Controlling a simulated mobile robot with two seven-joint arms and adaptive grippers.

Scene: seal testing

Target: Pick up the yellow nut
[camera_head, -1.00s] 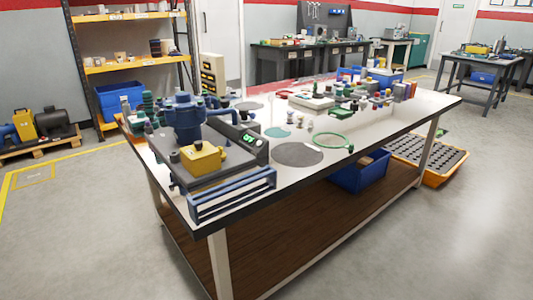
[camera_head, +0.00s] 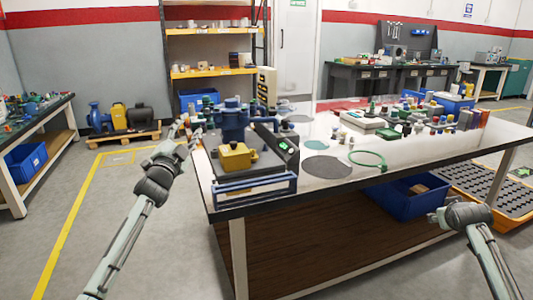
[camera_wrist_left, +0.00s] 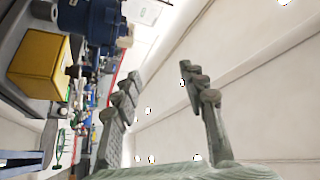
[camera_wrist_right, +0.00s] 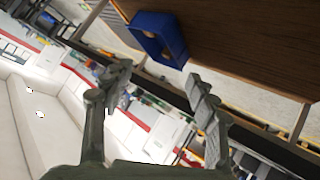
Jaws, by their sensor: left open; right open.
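I cannot pick out a yellow nut for certain; the small parts on the white table (camera_head: 330,185) are too small to tell. My left gripper (camera_head: 187,132) is raised at the table's left end, beside the test rig with its blue housing (camera_head: 233,122) and yellow block (camera_head: 236,157). It is open and empty in the left wrist view (camera_wrist_left: 158,76), where the yellow block (camera_wrist_left: 38,68) also shows. My right gripper (camera_head: 436,216) is in front of the table's right part, below the top. It is open and empty in the right wrist view (camera_wrist_right: 158,80).
Several small coloured parts (camera_head: 440,122) stand at the table's back right. A green ring (camera_head: 368,160) and a dark round mat (camera_head: 327,167) lie nearer the front. A blue bin (camera_head: 408,198) sits on the lower shelf. An orange tray (camera_head: 490,192) stands at right.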

